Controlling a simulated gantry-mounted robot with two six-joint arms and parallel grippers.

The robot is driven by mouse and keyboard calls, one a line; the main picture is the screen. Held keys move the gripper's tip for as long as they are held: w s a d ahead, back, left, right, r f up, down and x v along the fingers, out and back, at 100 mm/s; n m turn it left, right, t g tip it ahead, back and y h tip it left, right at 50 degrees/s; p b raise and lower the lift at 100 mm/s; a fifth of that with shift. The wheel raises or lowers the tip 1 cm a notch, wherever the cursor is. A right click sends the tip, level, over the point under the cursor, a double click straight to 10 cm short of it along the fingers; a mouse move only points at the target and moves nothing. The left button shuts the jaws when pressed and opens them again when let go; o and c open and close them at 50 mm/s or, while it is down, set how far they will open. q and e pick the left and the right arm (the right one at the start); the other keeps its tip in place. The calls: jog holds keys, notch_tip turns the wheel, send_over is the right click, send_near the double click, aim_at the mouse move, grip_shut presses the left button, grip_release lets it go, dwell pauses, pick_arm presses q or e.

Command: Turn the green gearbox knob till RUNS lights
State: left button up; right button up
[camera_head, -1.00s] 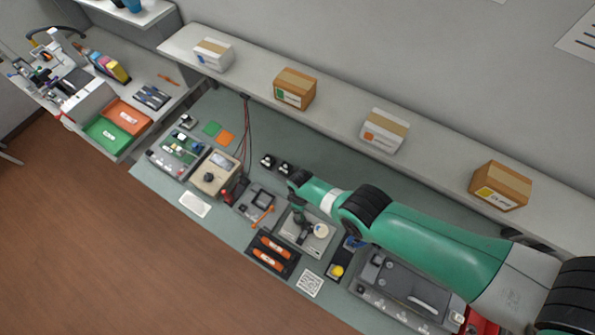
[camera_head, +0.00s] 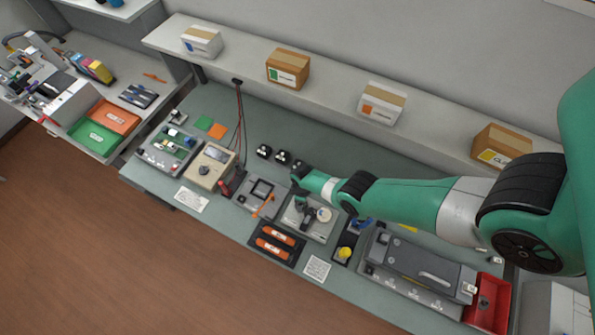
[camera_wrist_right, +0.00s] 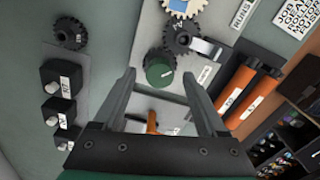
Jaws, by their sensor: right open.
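The green knob (camera_wrist_right: 158,71) shows in the right wrist view, on a light grey gearbox plate (camera_wrist_right: 150,45) beside meshed gears. My right gripper (camera_wrist_right: 160,76) is open, with its fingertips on either side of the knob in the picture. I cannot tell whether they touch it. In the head view the gearbox plate (camera_head: 318,231) lies mid-bench under my right gripper (camera_head: 303,208), and the knob is hidden there. A label (camera_wrist_right: 243,14) near the top of the wrist view seems to read RUNS; I see no clear light by it. My left gripper is not in view.
Two orange cartridges (camera_wrist_right: 235,85) lie beside the plate in a dark tray (camera_head: 291,257). Black labelled blocks (camera_wrist_right: 57,78) and a loose dark gear (camera_wrist_right: 70,33) are on the other side. A yellow knob (camera_head: 345,252) and a grey machine (camera_head: 415,268) stand to the right.

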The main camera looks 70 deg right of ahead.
jog(key=shift+f, duration=0.65)
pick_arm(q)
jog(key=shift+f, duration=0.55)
pick_arm(e)
jog(key=shift+r, duration=0.1)
jog(key=shift+c, duration=0.2)
grip_shut()
jog(key=shift+m, duration=0.3)
